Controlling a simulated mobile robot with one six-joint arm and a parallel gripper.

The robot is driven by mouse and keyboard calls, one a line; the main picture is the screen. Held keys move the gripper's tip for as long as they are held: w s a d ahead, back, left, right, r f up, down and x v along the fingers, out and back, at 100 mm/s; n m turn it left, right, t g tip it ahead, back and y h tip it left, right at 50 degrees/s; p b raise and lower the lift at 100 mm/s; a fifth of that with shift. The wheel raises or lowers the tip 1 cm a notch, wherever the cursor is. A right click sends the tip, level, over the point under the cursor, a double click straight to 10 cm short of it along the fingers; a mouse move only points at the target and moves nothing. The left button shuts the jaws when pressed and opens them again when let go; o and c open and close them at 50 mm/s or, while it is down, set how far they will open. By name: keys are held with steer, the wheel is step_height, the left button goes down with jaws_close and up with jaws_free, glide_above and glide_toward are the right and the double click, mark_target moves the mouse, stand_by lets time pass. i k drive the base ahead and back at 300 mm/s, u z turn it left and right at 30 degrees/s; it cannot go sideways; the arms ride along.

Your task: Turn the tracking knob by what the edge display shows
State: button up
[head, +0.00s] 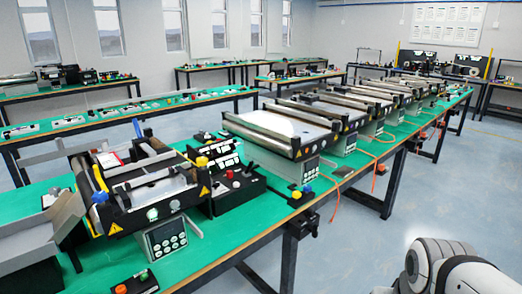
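A small black conveyor (140,195) stands on the green bench at the left front. It has a blue knob (99,198) at its left end and a yellow knob (202,162) at its right end. I cannot tell which is the tracking knob. A panel (166,237) with several round buttons leans at its front. I cannot make out a reading on any display from here. My gripper is out of view; only a white part of my arm shows at the bottom right.
The green bench (255,217) runs away to the right with several more conveyors (285,130) in a row. A black box with buttons (235,183) stands beside the first conveyor. Grey trays (28,235) are at the left. The floor (385,225) right of the bench is clear.

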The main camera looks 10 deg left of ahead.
mark_target(202, 161)
steer(key=u, duration=0.1)
steer(key=i, duration=1.1)
steer(key=u, duration=0.65)
